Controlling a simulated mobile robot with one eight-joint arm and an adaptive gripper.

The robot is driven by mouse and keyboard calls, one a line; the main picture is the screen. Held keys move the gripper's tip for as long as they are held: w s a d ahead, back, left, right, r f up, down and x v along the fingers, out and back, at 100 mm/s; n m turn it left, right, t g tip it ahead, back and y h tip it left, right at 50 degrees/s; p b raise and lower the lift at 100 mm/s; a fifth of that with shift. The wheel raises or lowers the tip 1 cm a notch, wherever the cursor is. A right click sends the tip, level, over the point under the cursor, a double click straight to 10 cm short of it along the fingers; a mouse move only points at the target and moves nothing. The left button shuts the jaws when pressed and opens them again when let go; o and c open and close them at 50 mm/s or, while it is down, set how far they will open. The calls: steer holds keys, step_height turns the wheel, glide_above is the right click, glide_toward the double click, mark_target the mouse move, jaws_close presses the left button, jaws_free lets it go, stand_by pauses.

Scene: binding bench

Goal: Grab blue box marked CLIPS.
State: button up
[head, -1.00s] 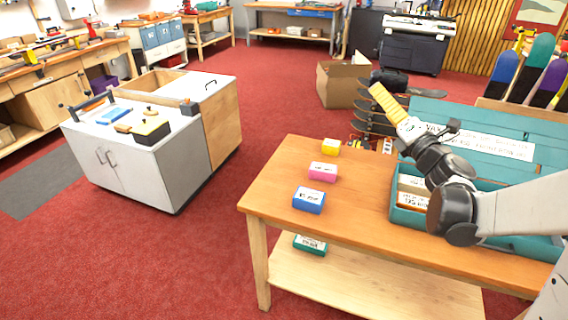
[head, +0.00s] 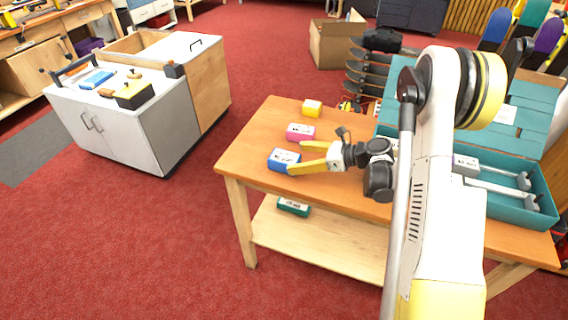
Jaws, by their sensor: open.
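The blue box (head: 283,159) with a white label sits on the wooden table's top near its left edge; the label's words are too small to read. My gripper (head: 295,158) has two yellow fingers, spread open, pointing left at the blue box. The fingertips are at the box's right side, one at its far side and one at its near right corner. I cannot tell whether they touch it. The box looks upright and rests on the table.
A pink box (head: 300,132) and a yellow box (head: 312,108) stand behind the blue one. A green box (head: 293,206) lies on the lower shelf. A teal tray (head: 540,203) is at the right. The tabletop's front left is clear.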

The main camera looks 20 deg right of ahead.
mark_target(288, 157)
steer(key=b+x, duration=0.2)
steer(key=x, duration=0.3)
steer(key=shift+w+a+f, duration=0.1)
steer(key=shift+f, duration=0.05)
steer(key=c, duration=1.4)
steer(key=shift+o, duration=0.2)
